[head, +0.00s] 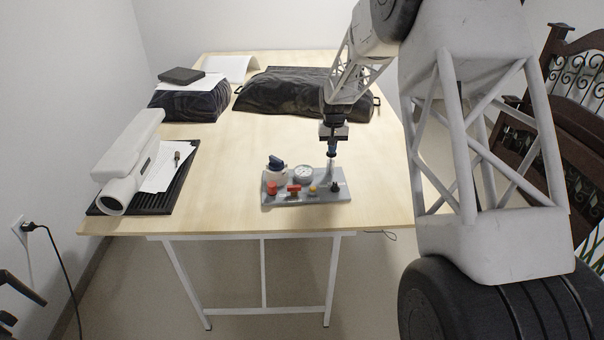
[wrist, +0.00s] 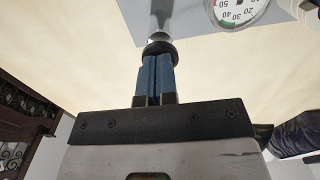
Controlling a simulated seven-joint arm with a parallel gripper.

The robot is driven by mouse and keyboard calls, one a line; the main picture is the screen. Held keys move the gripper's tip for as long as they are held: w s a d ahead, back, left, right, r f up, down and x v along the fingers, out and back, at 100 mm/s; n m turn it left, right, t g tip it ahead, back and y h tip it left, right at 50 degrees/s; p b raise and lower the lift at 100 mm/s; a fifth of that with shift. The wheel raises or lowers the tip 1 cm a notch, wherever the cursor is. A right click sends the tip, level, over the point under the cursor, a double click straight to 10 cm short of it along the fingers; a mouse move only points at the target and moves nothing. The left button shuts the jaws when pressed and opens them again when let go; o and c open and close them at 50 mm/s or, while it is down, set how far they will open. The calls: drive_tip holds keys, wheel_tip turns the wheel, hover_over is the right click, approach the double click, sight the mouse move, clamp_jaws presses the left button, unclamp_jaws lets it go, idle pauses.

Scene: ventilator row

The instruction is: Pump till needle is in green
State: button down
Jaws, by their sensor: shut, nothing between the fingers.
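A grey panel (head: 300,199) lies near the front of the table and carries a round white gauge (head: 304,173). The gauge dial (wrist: 238,8) is cut off in the wrist view; it shows a green band near 20 to 30 and red near 50. Its needle cannot be made out. A pale metal post, probably the pump, stands at the panel's back right. In the wrist view its black round top (wrist: 158,48) is just beyond my fingertips. My gripper (head: 331,155) points down above the post, blue fingers (wrist: 156,62) shut and empty, touching or very close to the top; I cannot tell which.
The panel also has a red knob (head: 272,187), a red valve (head: 294,190), a yellow knob (head: 313,190), a black knob (head: 335,187) and a blue-topped white part (head: 276,169). A white device (head: 128,165) stands left. Dark bags (head: 290,92) lie behind. Table around the panel is clear.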

drive_tip(key=shift+f, duration=0.95)
drive_tip(key=shift+r, duration=1.4)
drive_tip(key=shift+f, duration=1.35)
drive_tip(key=shift+r, duration=1.35)
drive_tip(key=shift+f, duration=0.15)
